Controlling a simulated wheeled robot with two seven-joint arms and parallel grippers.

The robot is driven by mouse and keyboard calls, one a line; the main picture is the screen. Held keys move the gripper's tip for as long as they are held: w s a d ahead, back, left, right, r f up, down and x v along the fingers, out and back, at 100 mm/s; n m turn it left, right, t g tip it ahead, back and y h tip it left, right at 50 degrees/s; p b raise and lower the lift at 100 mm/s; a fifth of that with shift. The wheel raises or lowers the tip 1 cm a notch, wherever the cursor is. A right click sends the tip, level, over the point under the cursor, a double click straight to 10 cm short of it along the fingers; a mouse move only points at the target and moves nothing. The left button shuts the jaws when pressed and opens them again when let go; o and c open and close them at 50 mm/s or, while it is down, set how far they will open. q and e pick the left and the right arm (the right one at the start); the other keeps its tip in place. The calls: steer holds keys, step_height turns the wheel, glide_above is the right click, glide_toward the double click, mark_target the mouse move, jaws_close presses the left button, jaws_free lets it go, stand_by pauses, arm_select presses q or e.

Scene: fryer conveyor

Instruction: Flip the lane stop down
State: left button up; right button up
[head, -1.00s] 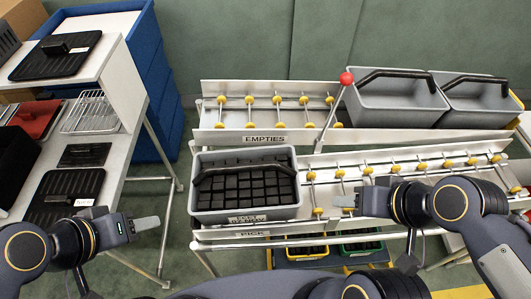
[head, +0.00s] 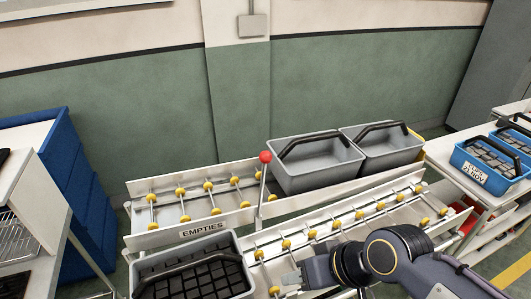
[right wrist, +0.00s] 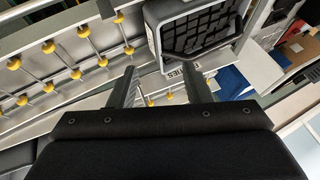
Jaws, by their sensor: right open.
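The lane stop (head: 262,193) is a thin metal lever with a red ball knob at its top. In the head view it stands up from the EMPTIES lane, at the left front of two empty grey totes (head: 316,167). My right gripper (head: 291,279) is open and low over the lower roller lane, below the lever and apart from it. In the right wrist view its two fingers (right wrist: 160,86) are spread with nothing held between them. The lever cannot be made out in that view. My left gripper is out of sight.
A grey tote of dark blocks (head: 190,281) sits at the left of the lower lane, beside my right gripper; it also shows in the wrist view (right wrist: 153,40). The EMPTIES lane's left rollers (head: 208,198) are bare. Blue crates (head: 496,158) stand on a side table at right.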

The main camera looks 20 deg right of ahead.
steer(key=shift+w+r, duration=0.1)
steer(key=shift+r, duration=0.05)
steer(key=shift+c, duration=1.1)
steer(key=w+r, duration=0.1)
steer(key=w+d+r, duration=0.1)
steer(key=w+d+r+b, duration=0.1)
steer(key=w+r, duration=0.1)
steer(key=shift+w+d, duration=0.1)
jaws_close()
steer(key=w+d+r+m+h+b, duration=0.1)
steer(key=w+r+h+b, duration=0.3)
steer(key=w+r, duration=1.3)
steer(key=w+d+h, duration=0.1)
steer(key=w, duration=0.3)
steer(key=shift+r+m, duration=0.2)
steer(key=shift+m, duration=0.1)
